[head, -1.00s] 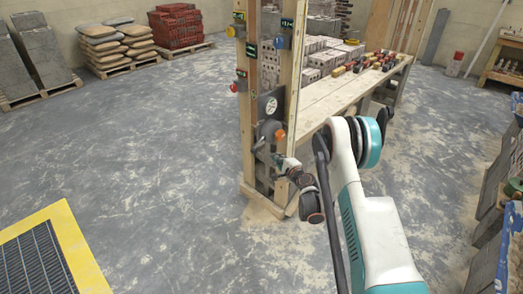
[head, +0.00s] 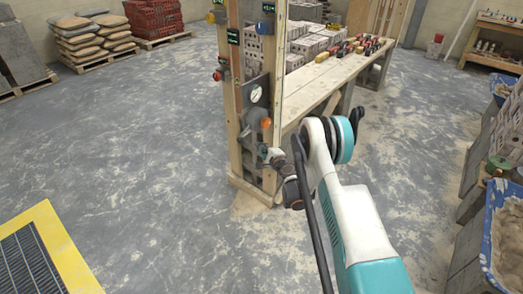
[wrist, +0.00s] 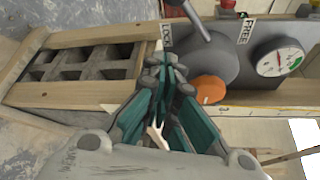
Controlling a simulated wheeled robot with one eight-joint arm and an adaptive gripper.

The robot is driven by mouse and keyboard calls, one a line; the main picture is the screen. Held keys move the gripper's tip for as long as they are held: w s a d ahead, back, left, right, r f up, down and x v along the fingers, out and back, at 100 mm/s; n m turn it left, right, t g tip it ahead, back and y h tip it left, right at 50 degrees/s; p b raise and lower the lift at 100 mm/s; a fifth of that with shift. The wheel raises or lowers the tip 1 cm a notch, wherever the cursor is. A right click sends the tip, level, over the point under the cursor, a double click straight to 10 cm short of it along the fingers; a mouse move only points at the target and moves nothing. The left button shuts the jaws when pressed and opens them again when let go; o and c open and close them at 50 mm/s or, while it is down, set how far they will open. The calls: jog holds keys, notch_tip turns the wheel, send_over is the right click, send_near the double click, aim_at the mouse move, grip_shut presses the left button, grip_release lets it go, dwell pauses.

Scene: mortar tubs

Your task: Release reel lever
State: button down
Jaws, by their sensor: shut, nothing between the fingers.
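A round grey reel housing (wrist: 218,62) is at the upper right of the wrist view, with a thin metal rod (wrist: 193,18) running up from it between a LOCK label (wrist: 168,38) and a FREE label (wrist: 247,31). An orange knob (wrist: 211,89) sits at the housing's lower edge; whether it is the lever's end I cannot tell. The knob (head: 266,122) also shows on the wooden post in the head view. My gripper (wrist: 168,82), with teal fingers, is shut and empty, left of the knob and apparently apart from it. It is small in the head view (head: 269,154).
A dial gauge (wrist: 277,57) is right of the housing. Hollow blocks (wrist: 85,65) in a wooden frame lie left of my gripper. A long bench (head: 322,83) stands behind the post. Tubs (head: 505,235) line the right edge. The floor at left is mostly open.

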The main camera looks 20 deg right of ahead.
aim_at(244, 133)
jog(key=b+x, duration=0.2)
jog(key=x, duration=0.5)
jog(key=s+a, duration=0.1)
jog(key=s+a+r+b, duration=0.1)
jog(key=a, duration=0.1)
jog(key=shift+s+a+r, duration=0.1)
jog(key=shift+r, duration=0.15)
